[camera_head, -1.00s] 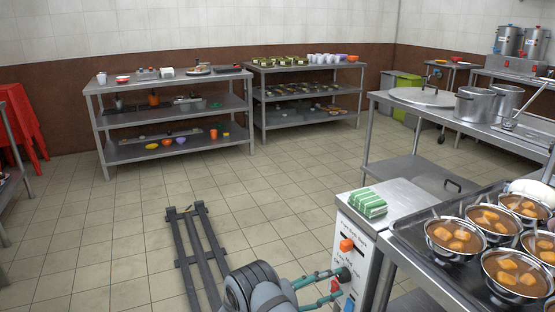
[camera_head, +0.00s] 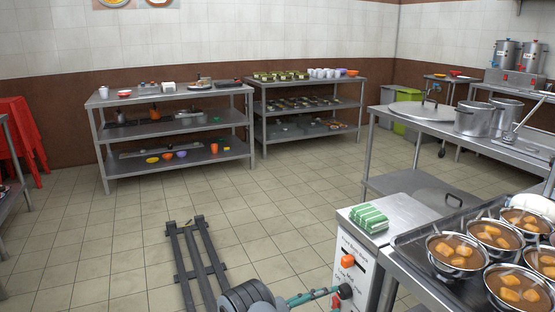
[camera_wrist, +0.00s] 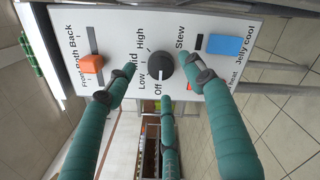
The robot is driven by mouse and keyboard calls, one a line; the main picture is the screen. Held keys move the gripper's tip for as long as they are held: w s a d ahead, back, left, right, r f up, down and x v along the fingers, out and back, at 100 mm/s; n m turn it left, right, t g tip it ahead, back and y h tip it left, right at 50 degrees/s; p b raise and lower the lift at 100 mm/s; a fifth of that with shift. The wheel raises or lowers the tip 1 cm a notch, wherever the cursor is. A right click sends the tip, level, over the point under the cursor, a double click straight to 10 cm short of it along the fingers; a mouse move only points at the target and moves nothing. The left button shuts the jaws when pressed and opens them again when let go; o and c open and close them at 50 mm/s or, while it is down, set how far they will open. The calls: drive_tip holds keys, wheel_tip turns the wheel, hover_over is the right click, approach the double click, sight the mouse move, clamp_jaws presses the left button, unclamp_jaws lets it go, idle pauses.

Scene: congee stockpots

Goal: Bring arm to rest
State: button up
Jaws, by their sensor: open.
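My gripper (camera_head: 332,294) has teal fingers and is at the front panel of the white control box (camera_head: 354,248), low in the head view. In the wrist view, my gripper (camera_wrist: 162,80) is open, with its three fingers spread around a dark round knob (camera_wrist: 160,68). The fingers hold nothing; I cannot tell whether any fingertip touches the panel. The knob sits between the labels Off, Low, High and Stew. An orange slider (camera_wrist: 91,64) is left of it and a blue button (camera_wrist: 226,46) is right of it.
Filled bowls (camera_head: 454,250) stand on a tray at the right. A counter with stockpots (camera_head: 474,118) is behind. Two shelf racks (camera_head: 178,135) stand at the back wall.

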sight(341, 294)
drive_tip(key=v, duration=0.8)
drive_tip(key=x, duration=1.2)
drive_tip(key=shift+d, duration=0.15)
drive_tip(key=shift+f+m+b, duration=0.15)
drive_tip(key=shift+m+b, duration=0.15)
drive_tip(key=shift+m, duration=0.4)
drive_tip(key=m+b, duration=0.1)
drive_tip(key=m, duration=0.2)
drive_tip(key=shift+m, duration=0.4)
drive_tip(key=m+b, duration=0.1)
drive_tip(key=m, duration=0.2)
drive_tip(key=m+b, duration=0.2)
drive_tip(key=m, duration=0.1)
drive_tip(key=shift+a+f+m, duration=0.2)
drive_tip(key=shift+m, duration=0.1)
drive_tip(key=m+b, duration=0.3)
drive_tip(key=m, duration=0.2)
drive_tip(key=shift+f+m+b, duration=0.1)
drive_tip(key=shift+m+b, duration=0.2)
drive_tip(key=shift+b, duration=0.1)
drive_tip(key=m+b, duration=0.2)
drive_tip(key=m, duration=0.1)
drive_tip(key=shift+m, duration=0.3)
drive_tip(key=shift+r+m+b, duration=0.25)
drive_tip(key=shift+m+b, duration=0.25)
drive_tip(key=shift+m, duration=0.4)
